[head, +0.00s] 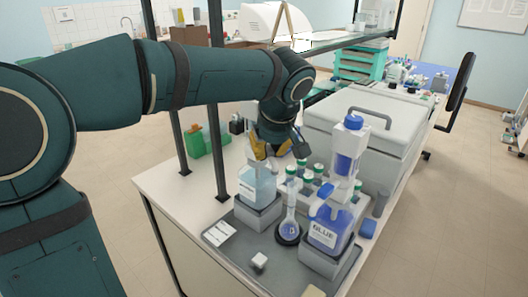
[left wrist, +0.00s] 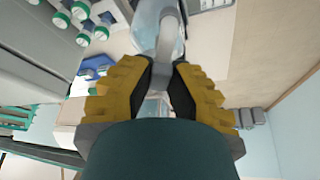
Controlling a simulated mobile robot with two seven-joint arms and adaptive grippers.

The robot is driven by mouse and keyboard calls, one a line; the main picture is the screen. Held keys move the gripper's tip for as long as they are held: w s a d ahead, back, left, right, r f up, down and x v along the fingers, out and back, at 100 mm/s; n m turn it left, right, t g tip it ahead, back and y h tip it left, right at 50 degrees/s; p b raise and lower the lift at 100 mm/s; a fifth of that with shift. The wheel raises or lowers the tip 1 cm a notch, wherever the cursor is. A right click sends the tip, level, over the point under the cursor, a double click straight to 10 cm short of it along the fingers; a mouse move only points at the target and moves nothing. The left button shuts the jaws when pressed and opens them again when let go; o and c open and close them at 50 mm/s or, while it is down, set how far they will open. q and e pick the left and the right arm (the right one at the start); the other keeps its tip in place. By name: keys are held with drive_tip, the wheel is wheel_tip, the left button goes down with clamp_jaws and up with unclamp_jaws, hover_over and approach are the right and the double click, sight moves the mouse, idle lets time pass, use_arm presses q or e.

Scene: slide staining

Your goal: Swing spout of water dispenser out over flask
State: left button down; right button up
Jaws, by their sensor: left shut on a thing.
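The water dispenser (head: 262,186) is a clear bottle of pale liquid on a grey block; it also shows in the left wrist view (left wrist: 146,38). My left gripper (head: 259,152) is at the dispenser's top. In the left wrist view its yellow fingers (left wrist: 166,70) are shut on the grey spout (left wrist: 166,48). In the head view the gripper largely hides the spout, so its exact direction is unclear there. The flask (head: 289,229), round with a long neck and bluish contents, stands on a dark ring just right of the dispenser. My right gripper is not in view.
Green-capped bottles (head: 307,178) stand behind the flask. A tall white and blue container (head: 348,150) stands behind the blue bottle. A dark shelf post (head: 217,150) rises left of the dispenser.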

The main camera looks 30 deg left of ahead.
use_arm(q)
drive_tip(key=shift+w+d+f+n+g, duration=0.1)
drive_tip(key=shift+w+d+n+g, duration=0.15)
drive_tip(key=shift+n, duration=0.35)
drive_tip(key=shift+w, duration=0.1)
drive_tip(key=c, duration=0.9)
unclamp_jaws()
drive_tip(key=v, duration=1.2)
drive_tip(key=shift+w+d, duration=0.1)
